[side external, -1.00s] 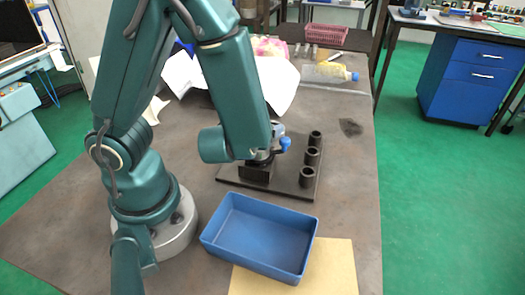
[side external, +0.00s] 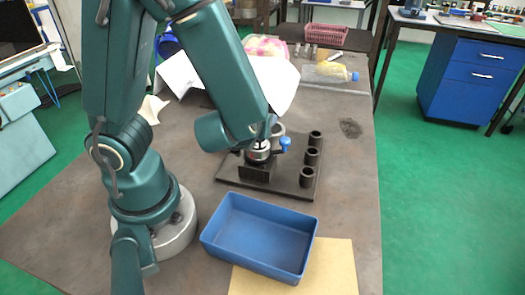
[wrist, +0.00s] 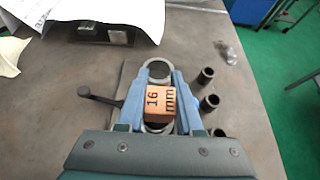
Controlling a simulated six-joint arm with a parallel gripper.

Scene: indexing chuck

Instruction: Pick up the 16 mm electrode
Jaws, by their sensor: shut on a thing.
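The 16 mm electrode (wrist: 160,101) shows in the wrist view as an orange block marked "16 mm". It sits between the blue fingers of my gripper (wrist: 160,92), which is shut on it. In the side view my gripper (side external: 266,132) is over the chuck (side external: 258,155), a round metal-topped part on a dark block. The electrode cannot be made out there. In the wrist view a grey ring (wrist: 158,69) lies beyond the block, and part of another ring shows below it. I cannot tell how far the electrode stands clear of the chuck.
A dark base plate (side external: 230,173) carries the chuck and three upright black sockets (side external: 312,155) on its right. A black lever (wrist: 98,96) sticks out left in the wrist view. A blue tray (side external: 258,235) stands in front, partly on a tan board (side external: 335,265). A bottle (side external: 330,73) lies behind.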

